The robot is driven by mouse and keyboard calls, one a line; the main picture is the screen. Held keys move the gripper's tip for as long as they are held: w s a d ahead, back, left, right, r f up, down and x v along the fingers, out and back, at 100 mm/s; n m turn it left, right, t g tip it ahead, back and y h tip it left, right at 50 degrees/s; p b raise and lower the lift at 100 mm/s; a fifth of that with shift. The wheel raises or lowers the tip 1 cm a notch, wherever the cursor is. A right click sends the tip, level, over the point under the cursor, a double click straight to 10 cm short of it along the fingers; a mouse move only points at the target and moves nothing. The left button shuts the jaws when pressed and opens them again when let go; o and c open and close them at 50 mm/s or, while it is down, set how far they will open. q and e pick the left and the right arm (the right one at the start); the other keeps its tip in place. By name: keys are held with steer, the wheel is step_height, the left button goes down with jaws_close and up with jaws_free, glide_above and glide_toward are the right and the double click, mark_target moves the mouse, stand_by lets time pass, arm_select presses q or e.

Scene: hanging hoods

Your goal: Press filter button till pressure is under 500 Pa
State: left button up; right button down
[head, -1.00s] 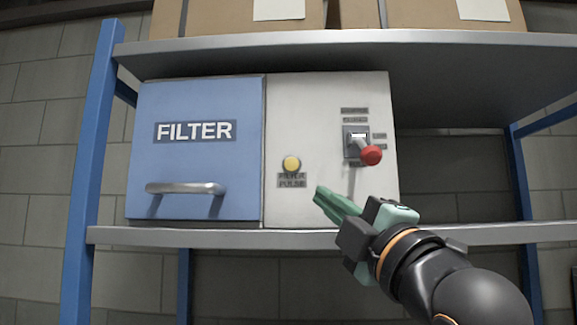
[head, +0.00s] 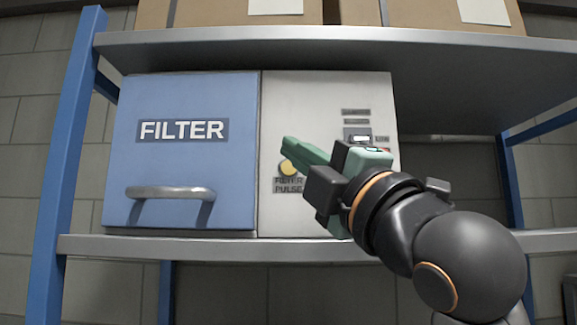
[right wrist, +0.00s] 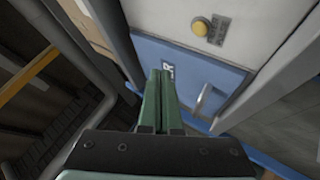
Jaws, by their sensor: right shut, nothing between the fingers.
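The yellow round filter button (head: 288,168) is on the pale panel, above a label reading FILTER PULSE (head: 288,186). My right gripper (head: 289,142), green-fingered and shut with nothing in it, comes in from the right. Its fingertips appear just above the button and cover part of it; I cannot tell whether they touch the panel. In the right wrist view the button (right wrist: 201,27) is up and to the right of the shut fingertips (right wrist: 160,75), with a visible gap. No pressure reading is legible. My left gripper is not in view.
The blue FILTER door (head: 185,100) with a metal handle (head: 170,192) is left of the panel. A switch (head: 357,137) is at the panel's upper right, its red knob mostly hidden by my gripper. A shelf (head: 250,40) with cardboard boxes overhangs above.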

mark_target(289, 168)
steer(key=w+p, duration=0.2)
steer(key=w, duration=0.5)
steer(key=shift+w+p, duration=0.35)
steer(key=shift+w, duration=0.1)
stand_by(1.6)
steer(key=shift+w+p, duration=0.3)
steer(key=shift+p, duration=0.05)
steer(key=shift+w+p, duration=0.3)
steer(key=shift+w, duration=0.1)
stand_by(0.5)
steer(key=shift+s, duration=0.1)
stand_by(0.3)
steer(key=shift+s+b, duration=0.3)
steer(key=shift+s, duration=0.4)
